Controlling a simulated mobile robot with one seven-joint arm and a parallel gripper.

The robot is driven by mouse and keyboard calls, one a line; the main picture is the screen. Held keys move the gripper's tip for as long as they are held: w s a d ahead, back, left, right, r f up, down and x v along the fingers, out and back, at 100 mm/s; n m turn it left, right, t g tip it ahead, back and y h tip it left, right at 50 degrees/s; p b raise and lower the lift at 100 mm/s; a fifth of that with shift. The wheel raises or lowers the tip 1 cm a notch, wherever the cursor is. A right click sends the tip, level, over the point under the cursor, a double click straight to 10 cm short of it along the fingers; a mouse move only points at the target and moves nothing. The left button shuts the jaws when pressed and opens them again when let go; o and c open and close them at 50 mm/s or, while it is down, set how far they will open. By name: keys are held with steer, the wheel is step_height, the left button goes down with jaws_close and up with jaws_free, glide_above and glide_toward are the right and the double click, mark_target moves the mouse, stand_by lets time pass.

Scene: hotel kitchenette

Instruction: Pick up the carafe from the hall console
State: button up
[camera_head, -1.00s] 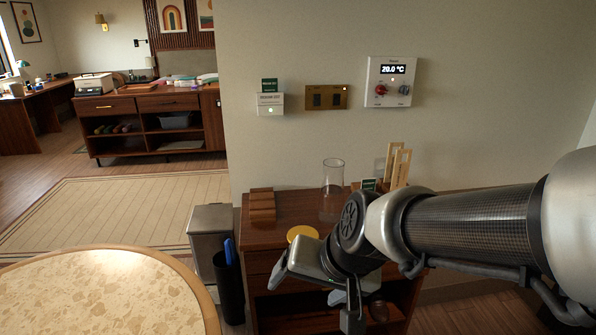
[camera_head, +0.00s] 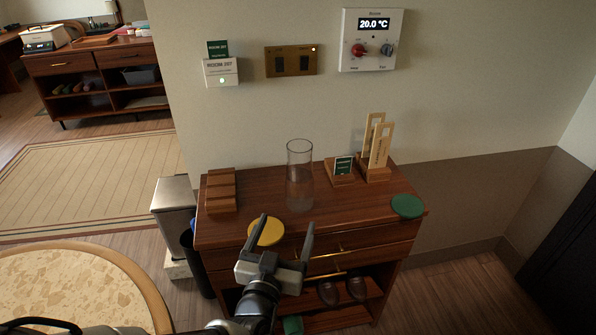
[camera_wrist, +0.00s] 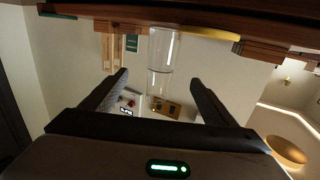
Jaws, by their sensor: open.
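The carafe (camera_head: 299,176) is a clear, tall glass vessel standing upright on the wooden hall console (camera_head: 330,204), towards the back near the wall. It also shows in the wrist view (camera_wrist: 162,62), upside down, between my two fingers in the picture. My gripper (camera_head: 284,232) is open and empty at the console's front edge, in front of the carafe and apart from it. In the wrist view my fingers (camera_wrist: 159,82) are spread wide with nothing between them at close range.
A yellow disc (camera_head: 266,231) lies beside my left finger, a green disc (camera_head: 407,206) at the right. A wooden stepped block (camera_head: 221,190) stands left of the carafe. A small sign stand (camera_head: 342,169) and wooden tags (camera_head: 377,152) stand right. A metal bin (camera_head: 175,205) is beside the console.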

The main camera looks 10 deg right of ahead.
mark_target(297, 188)
steer(key=x, duration=0.8)
steer(key=r+x, duration=0.1)
steer(key=x, duration=0.3)
steer(key=shift+w+r+b, duration=0.15)
steer(key=shift+w+b, duration=0.05)
steer(key=shift+b, duration=0.1)
steer(key=x, duration=0.5)
steer(key=shift+w+a, duration=0.1)
steer(key=shift+c, duration=0.3)
steer(key=c, duration=1.8)
steer(key=shift+o, duration=0.2)
